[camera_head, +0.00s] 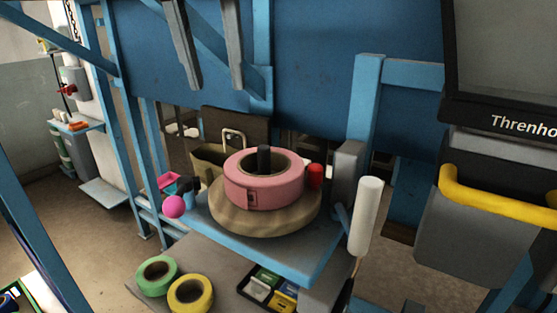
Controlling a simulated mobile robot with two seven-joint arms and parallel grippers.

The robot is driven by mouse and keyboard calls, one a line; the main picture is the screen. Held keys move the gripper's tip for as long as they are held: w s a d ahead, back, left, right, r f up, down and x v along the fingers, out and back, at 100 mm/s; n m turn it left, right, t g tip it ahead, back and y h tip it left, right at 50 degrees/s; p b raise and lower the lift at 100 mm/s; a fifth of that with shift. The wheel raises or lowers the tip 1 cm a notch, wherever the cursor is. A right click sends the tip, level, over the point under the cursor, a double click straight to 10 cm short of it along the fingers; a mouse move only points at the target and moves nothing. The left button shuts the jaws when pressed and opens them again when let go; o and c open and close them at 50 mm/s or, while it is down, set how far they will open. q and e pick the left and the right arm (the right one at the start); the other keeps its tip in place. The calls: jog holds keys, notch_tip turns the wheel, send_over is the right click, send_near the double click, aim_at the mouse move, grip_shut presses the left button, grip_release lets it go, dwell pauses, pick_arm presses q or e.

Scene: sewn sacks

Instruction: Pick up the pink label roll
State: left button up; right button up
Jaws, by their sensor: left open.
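The pink label roll (264,190) lies flat around a dark upright spindle (264,158), on top of a wider tan disc (225,215) on a blue shelf (310,255). Its hole faces up and its near side is unobstructed. My left gripper (215,88) comes down from the top edge as two separated grey fingers. It is open and empty, higher in the picture than the roll and a little left of it. My right gripper is not in view.
A red item (314,175) stands right beside the roll. A white cylinder (366,215) rises at the shelf's right. A pink ball (174,206) is at its left edge. Green (157,276) and yellow (191,294) tape rolls lie lower. Blue posts (363,110) frame the space.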

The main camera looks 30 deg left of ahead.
pick_arm(q)
send_near(232, 163)
jog(key=x, duration=0.3)
jog(key=shift+w, duration=0.1)
jog(key=shift+w+a+f, duration=0.1)
jog(key=shift+w+f, duration=0.05)
jog(key=shift+f, duration=0.25)
jog(key=x, duration=0.5)
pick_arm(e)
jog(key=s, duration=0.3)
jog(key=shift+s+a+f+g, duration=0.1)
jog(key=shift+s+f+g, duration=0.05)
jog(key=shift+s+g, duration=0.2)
pick_arm(q)
grip_shut()
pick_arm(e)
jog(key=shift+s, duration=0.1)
